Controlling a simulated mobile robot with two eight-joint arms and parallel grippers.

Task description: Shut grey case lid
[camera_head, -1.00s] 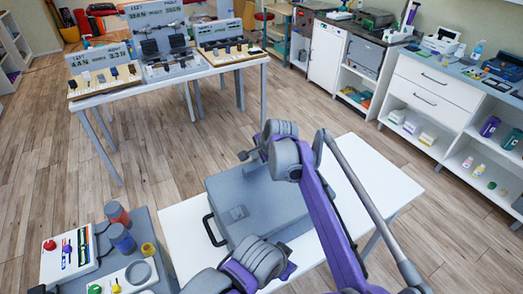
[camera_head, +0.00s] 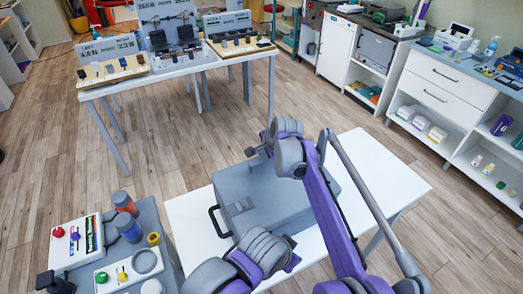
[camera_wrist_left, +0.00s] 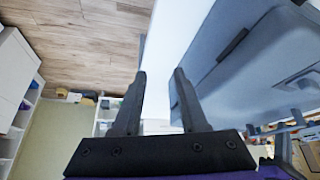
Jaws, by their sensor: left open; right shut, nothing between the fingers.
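The grey case (camera_head: 265,197) lies on a white table (camera_head: 195,215), with its black handle (camera_head: 217,222) toward the left. Its top looks flat and down; I cannot tell whether the lid is fully shut. My right gripper (camera_head: 254,152) is shut and empty by the case's far edge; my right arm crosses over the case. In the left wrist view my left gripper (camera_wrist_left: 159,73) is open, with the white table edge behind its fingers. The grey case (camera_wrist_left: 262,60) shows at right there, close beside the right finger. Whether they touch is unclear.
A grey stand (camera_head: 150,215) with a control panel, orange and blue cylinders is at lower left. A table (camera_head: 180,71) with labelled boards stands behind. White cabinets (camera_head: 437,88) line the right. Open wooden floor (camera_head: 300,105) lies between.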

